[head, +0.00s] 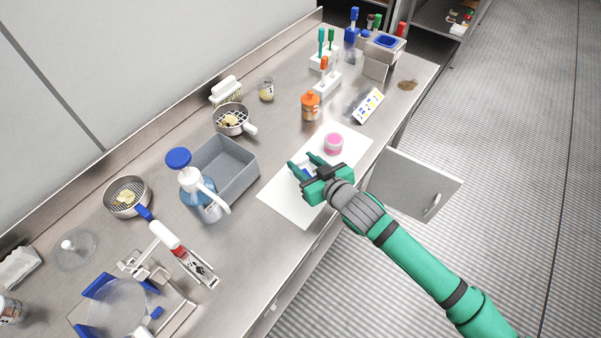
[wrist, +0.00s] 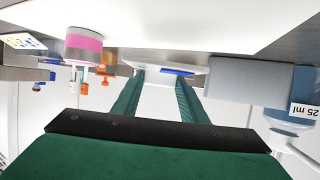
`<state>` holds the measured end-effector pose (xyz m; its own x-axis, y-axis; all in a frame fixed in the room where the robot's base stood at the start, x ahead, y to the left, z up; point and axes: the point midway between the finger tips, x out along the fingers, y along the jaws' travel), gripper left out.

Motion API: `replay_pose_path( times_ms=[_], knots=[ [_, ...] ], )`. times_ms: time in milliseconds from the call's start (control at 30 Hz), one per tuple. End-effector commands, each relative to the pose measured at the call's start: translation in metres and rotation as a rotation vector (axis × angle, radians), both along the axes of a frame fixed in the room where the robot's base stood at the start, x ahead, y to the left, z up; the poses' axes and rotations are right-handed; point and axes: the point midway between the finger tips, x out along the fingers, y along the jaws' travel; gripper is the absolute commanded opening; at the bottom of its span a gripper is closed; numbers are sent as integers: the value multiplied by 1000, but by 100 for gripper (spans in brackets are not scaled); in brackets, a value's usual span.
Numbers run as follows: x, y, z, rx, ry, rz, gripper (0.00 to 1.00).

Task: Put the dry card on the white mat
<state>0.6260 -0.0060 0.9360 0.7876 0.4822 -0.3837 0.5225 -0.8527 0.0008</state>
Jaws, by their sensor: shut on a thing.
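The white mat (head: 291,197) lies flat on the steel counter, with a pink-banded round jar (head: 334,144) on its far part. Between the fingertips (wrist: 161,72) in the wrist view, the white and blue thing (wrist: 153,68) shows close to the mat's surface (wrist: 160,28). I cannot tell whether it touches the mat. The fingers hide part of it, and no print can be read.
A grey bin (head: 228,165) and a blue-capped bottle (head: 203,190) stand left of the mat. An orange jar (head: 310,106) and a leaning card with blue and yellow marks (head: 368,105) are behind. An open cabinet door (head: 412,187) juts out at right.

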Motion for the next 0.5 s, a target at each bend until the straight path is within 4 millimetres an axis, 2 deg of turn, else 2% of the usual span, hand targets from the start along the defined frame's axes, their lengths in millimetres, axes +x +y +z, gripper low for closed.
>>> replay_pose_path(
  times_ms=[233, 400, 500],
  knots=[
    [-5, 11, -14, 3, 2, 0, 18],
    [-4, 9, -38, 0, 2, -2, 18],
    [-4, 9, -43, -1, 1, -1, 18]
  ],
)
